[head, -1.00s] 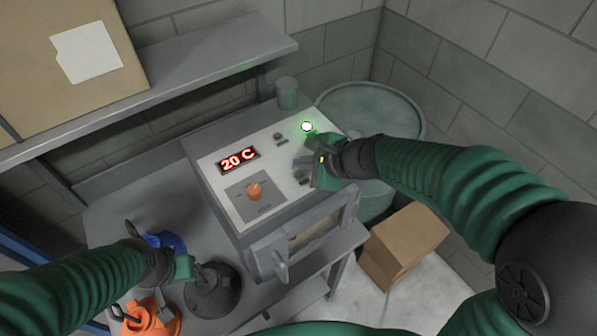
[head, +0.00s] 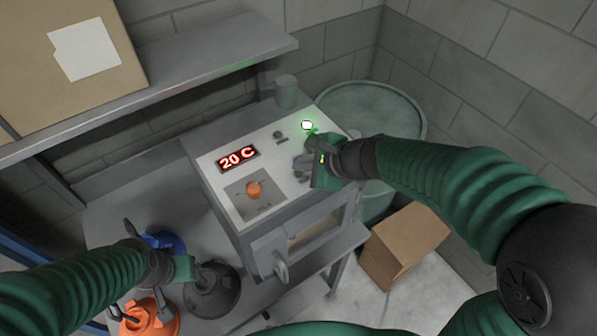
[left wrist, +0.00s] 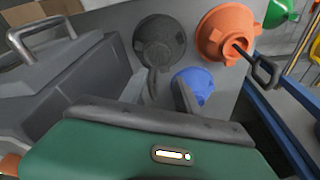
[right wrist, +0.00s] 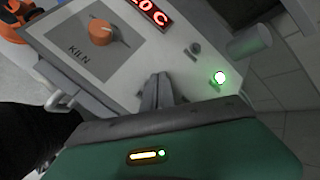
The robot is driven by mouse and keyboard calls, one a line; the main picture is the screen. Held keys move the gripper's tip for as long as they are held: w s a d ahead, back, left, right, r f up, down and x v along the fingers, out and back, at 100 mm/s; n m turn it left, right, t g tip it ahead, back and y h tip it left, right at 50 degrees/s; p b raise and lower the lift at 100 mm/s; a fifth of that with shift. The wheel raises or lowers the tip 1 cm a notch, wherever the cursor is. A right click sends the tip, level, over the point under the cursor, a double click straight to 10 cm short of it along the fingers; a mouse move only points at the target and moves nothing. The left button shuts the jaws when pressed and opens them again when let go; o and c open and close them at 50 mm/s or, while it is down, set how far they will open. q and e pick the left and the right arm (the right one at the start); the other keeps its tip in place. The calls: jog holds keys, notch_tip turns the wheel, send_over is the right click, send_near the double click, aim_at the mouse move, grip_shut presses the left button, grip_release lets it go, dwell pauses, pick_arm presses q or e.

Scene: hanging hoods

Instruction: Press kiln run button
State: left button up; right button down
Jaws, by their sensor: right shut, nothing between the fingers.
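The grey kiln (head: 232,215) stands on a bench. Its light top panel carries a red "20 C" display (head: 238,158), an orange knob (head: 254,190), a small dark control (head: 278,135) and a round lit button with a green glow (head: 307,125). My right gripper (head: 301,164) is shut and empty over the panel's right part, short of the lit button, and hides some of the panel. In the right wrist view the closed fingers (right wrist: 157,92) point at the panel, left of the lit button (right wrist: 219,78). My left gripper (head: 184,288) is open by the hoods.
A black hood (head: 212,290), an orange hood (head: 150,318) and a blue hood (head: 165,240) are near my left gripper. The kiln door (head: 315,232) has a handle at the front. A green drum (head: 385,100) and a cardboard box (head: 405,245) stand right. A shelf (head: 200,75) runs behind.

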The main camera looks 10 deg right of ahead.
jog(key=shift+f+b, duration=0.4)
jog(key=shift+f, duration=0.1)
dwell(0.6)
jog(key=shift+r, duration=0.15)
jog(key=shift+r+p, duration=0.7)
jog(key=shift+p, duration=0.05)
notch_tip(320, 180, up, 5)
jog(key=p, duration=0.4)
jog(key=shift+p, duration=0.3)
dwell(0.5)
